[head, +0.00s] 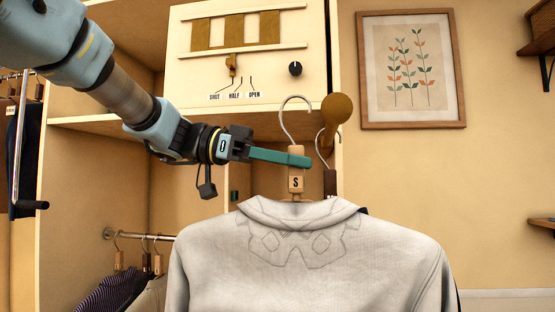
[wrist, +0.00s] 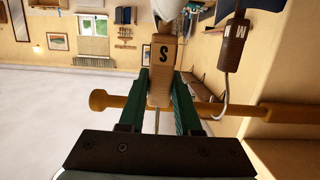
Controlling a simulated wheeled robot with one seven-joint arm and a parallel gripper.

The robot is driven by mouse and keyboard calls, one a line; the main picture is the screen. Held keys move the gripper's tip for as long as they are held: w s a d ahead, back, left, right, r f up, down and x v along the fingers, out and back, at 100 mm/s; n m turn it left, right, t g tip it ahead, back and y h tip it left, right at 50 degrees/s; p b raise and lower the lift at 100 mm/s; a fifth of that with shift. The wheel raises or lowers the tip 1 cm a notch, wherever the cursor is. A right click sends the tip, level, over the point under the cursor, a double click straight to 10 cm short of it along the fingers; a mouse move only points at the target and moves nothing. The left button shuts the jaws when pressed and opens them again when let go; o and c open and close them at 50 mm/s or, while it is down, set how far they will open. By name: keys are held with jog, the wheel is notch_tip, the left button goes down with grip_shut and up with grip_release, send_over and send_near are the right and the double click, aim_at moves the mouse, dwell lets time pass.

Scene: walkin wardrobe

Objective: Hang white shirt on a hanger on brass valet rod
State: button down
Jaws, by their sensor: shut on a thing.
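A white shirt (head: 310,275) hangs upright on a hanger with a wooden block marked S (head: 296,184). My gripper (head: 300,160) is shut on this block, and both fingers show along its sides in the wrist view (wrist: 160,85). The hanger's open metal hook (head: 284,112) rises above the block. The brass valet rod (head: 339,108) has a round end knob, just right of the hook in the head view. In the wrist view the rod (wrist: 245,110) crosses behind the fingers. I cannot tell whether the hook touches the rod.
A second hanger with a dark block marked M (wrist: 233,45) hangs on the rod, its dark garment mostly hidden behind the shirt. A cabinet panel (head: 240,75) with a knob and lever is behind. Clothes hang on a lower rail (head: 150,239) at left.

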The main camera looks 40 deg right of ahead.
aim_at(329, 197)
jog(key=shift+r+x, duration=0.2)
jog(key=shift+x, duration=0.75)
jog(key=shift+r+x, duration=0.15)
jog(key=shift+x, duration=0.8)
jog(key=shift+r+x, duration=0.2)
jog(key=shift+x, duration=0.75)
jog(key=shift+s+d+f+b, duration=0.15)
jog(key=shift+f+b, duration=0.35)
jog(key=shift+f, duration=1.35)
jog(key=c, duration=0.5)
grip_release()
jog(key=b+v, duration=0.3)
jog(key=v, duration=0.6)
jog(key=shift+w+a, duration=0.2)
jog(key=shift+w, duration=0.1)
jog(key=shift+w+a+r, duration=0.2)
jog(key=shift+w+a, duration=0.2)
jog(key=shift+w, duration=0.05)
